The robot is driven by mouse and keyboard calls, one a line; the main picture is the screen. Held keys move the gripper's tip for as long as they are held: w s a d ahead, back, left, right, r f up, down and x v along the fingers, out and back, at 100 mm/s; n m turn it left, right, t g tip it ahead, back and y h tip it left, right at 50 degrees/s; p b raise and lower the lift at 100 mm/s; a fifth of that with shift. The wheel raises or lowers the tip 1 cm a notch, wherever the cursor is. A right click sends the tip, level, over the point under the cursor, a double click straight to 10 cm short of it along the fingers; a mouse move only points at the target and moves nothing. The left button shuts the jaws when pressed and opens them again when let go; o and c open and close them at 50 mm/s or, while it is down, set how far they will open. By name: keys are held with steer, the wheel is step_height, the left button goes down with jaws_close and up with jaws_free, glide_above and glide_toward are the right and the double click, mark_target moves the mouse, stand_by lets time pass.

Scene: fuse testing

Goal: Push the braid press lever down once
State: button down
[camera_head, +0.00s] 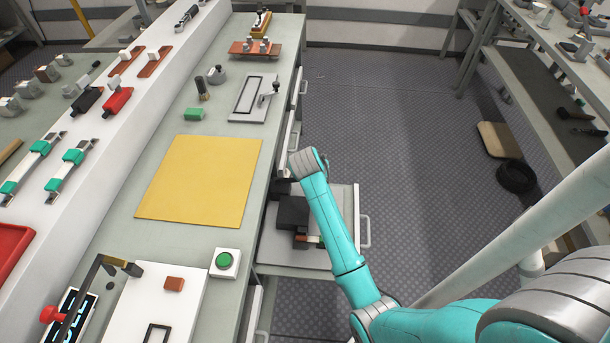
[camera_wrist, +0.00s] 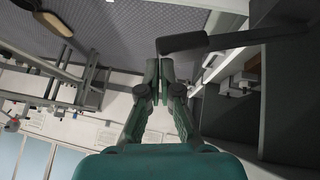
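In the wrist view, a dark lever-like bar (camera_wrist: 200,40) with a thicker rounded end crosses just beyond my gripper (camera_wrist: 160,68). It may be the press lever, but I cannot be sure. My gripper's green fingers are close together with nothing visible between them. The thick end of the bar lies just past the fingertips; whether they touch is unclear. In the head view, a black block (camera_head: 293,212) sits in the open drawer (camera_head: 335,205) below the bench edge. My arm's upper end is beside it, and the gripper is hidden there.
The bench holds a yellow mat (camera_head: 200,180), a green button box (camera_head: 224,262), and a grey plate with a small crank (camera_head: 253,100). Drawer handles stick out along the bench's right side. The floor (camera_head: 380,110) between bench and right-hand shelf is mostly clear.

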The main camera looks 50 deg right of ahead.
step_height(320, 180, down, 6)
steer(key=s, duration=0.1)
steer(key=shift+d, duration=0.4)
stand_by(0.9)
steer(key=shift+r, duration=0.2)
steer(key=shift+w+a+r, duration=0.15)
steer(key=shift+w+r, duration=0.05)
steer(key=shift+r, duration=0.85)
steer(key=shift+w+a+r, duration=0.15)
steer(key=shift+r, duration=0.85)
steer(key=shift+w+a+r, duration=0.15)
steer(key=shift+w+r, duration=0.05)
steer(key=shift+r, duration=0.95)
steer(key=shift+w+r, duration=0.15)
steer(key=shift+r, duration=0.45)
steer(key=r, duration=0.5)
steer(key=shift+w+a+r, duration=0.25)
steer(key=shift+a+r, duration=0.05)
steer(key=shift+a, duration=0.05)
